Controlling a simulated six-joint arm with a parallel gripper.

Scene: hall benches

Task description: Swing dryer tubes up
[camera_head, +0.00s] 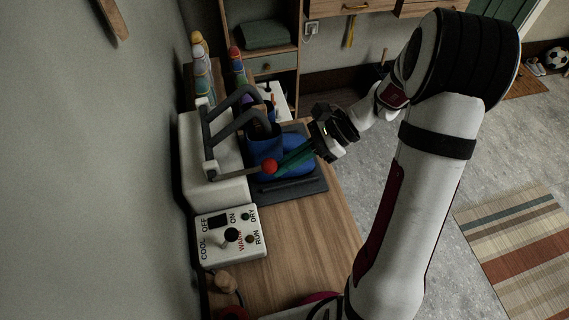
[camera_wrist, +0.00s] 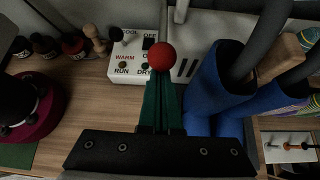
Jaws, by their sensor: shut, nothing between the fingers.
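The boot dryer is a white box (camera_head: 214,165) against the wall with dark grey tubes (camera_head: 228,113) on its front. The tubes bend over toward blue boots (camera_head: 265,141) on a dark tray; in the wrist view a tube (camera_wrist: 258,45) goes down into a boot opening (camera_wrist: 216,72). A red ball knob (camera_head: 270,166) sits on the end of a grey lever from the dryer; it also shows in the wrist view (camera_wrist: 161,57). My gripper (camera_head: 281,165) has green fingers, shut and empty, with tips at the knob (camera_wrist: 161,76). Whether they touch it I cannot tell.
A white control box (camera_head: 231,236) with a black-knobbed lever and COOL, OFF, ON, WARM, DRY and RUN labels lies nearer on the wooden bench (camera_head: 310,225). The dark tray (camera_head: 302,188) lies under the boots.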

